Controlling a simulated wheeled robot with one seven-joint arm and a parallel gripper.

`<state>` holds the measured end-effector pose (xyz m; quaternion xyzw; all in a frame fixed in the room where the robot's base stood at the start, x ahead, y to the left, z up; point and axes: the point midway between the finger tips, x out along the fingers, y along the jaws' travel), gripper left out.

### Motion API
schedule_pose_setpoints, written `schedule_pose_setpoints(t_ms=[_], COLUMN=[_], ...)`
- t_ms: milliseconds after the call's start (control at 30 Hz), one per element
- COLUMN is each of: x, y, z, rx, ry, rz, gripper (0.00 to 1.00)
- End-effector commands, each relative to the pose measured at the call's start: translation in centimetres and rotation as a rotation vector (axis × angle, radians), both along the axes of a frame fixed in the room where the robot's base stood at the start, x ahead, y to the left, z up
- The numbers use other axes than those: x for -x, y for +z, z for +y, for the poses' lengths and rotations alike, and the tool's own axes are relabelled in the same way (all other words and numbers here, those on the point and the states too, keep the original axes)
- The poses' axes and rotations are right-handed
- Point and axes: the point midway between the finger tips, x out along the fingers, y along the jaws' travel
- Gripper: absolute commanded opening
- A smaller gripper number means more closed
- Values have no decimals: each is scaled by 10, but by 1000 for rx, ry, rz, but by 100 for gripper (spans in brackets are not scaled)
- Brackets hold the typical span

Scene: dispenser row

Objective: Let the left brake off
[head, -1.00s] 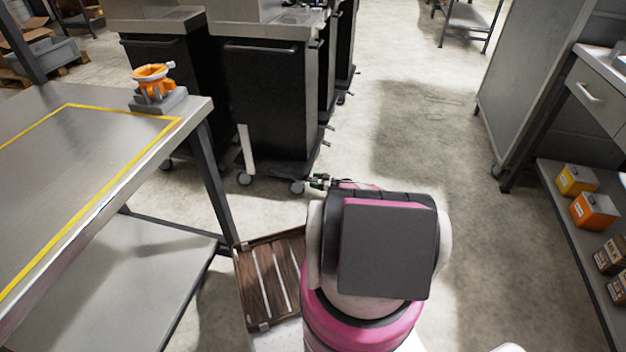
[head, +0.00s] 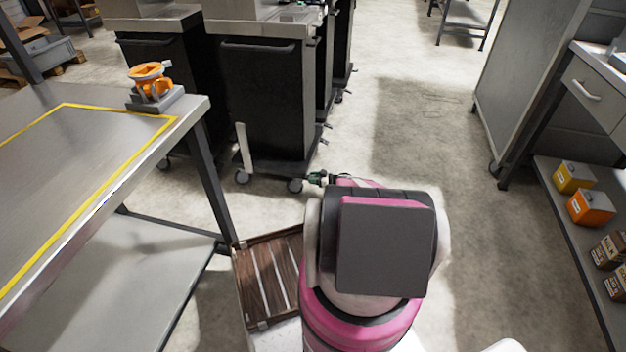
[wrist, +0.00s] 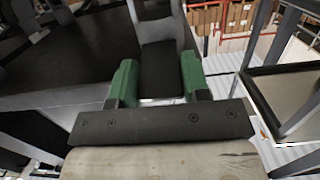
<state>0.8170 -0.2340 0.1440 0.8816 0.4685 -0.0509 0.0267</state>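The nearest black cart (head: 265,95) stands on casters, with a pale upright bar (head: 245,150) at its lower front left. Small levers (head: 324,141) stick out low on the right of the carts; I cannot tell which part is the left brake. My gripper (head: 317,179) is low, beside the cart's front right caster (head: 295,186), mostly hidden behind my arm. In the wrist view its green fingers (wrist: 156,82) are apart, with a dark flat piece (wrist: 160,65) showing between or beyond them. I cannot tell whether they touch it.
A metal table (head: 60,150) with yellow tape and an orange device (head: 150,80) is at the left. A tall grey cabinet (head: 525,85) and a shelf with boxes (head: 590,207) line the right. The middle floor is clear.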

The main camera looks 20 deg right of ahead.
Motion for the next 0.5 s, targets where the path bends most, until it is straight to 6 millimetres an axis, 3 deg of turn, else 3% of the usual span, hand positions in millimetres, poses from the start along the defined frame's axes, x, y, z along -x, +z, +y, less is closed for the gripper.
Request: schedule_pose_setpoints(t_ms=[33,67,500], x=[0,0,6], y=[1,1,2], z=[0,0,-9], rx=[-2,-2,-1], ry=[0,0,-1], rz=[-1,-1,-1], gripper=[59,68,68])
